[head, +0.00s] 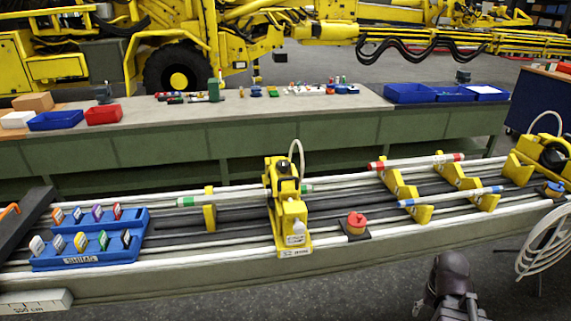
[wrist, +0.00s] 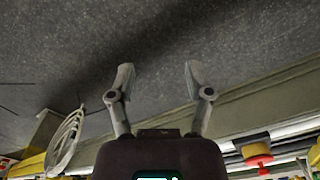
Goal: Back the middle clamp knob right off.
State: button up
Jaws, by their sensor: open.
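The yellow clamp unit (head: 291,222) stands upright in the middle of the long boom rails, with a dark part (head: 286,186) on its upper end and a pale hose above. A red knob-like piece (head: 356,219) on a yellow base sits on a dark plate just right of it; it also shows in the wrist view (wrist: 256,152). I cannot tell which part is the middle clamp knob. My gripper (wrist: 158,84) is open and empty over the grey floor, apart from the clamp. In the head view only my dark arm end shows at the lower right, in front of the boom.
Blue racks (head: 92,245) with coloured tags lie on the left of the boom. Yellow brackets (head: 402,187) hold striped rods on the right. A coiled white hose (head: 545,240) hangs at the far right. A workbench (head: 330,107) with bins stands behind. The floor in front is clear.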

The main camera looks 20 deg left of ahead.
jog(key=shift+o, duration=1.1)
jog(key=shift+w+a, duration=0.15)
jog(key=m+t+y+p, duration=0.5)
jog(key=m+y+p, duration=0.7)
jog(key=m, duration=1.1)
send_near(285, 163)
jog(key=s+d, duration=0.1)
jog(key=d, duration=0.1)
jog(key=shift+s+d+r+y+b, duration=0.2)
jog(key=shift+d+r+y+b, duration=0.1)
jog(key=shift+r+b, duration=0.1)
jog(key=shift+a, duration=0.1)
jog(key=b+x, duration=0.5)
jog(key=x, duration=0.8)
jog(key=shift+w+a+f, duration=0.2)
jog(key=shift+w, duration=0.1)
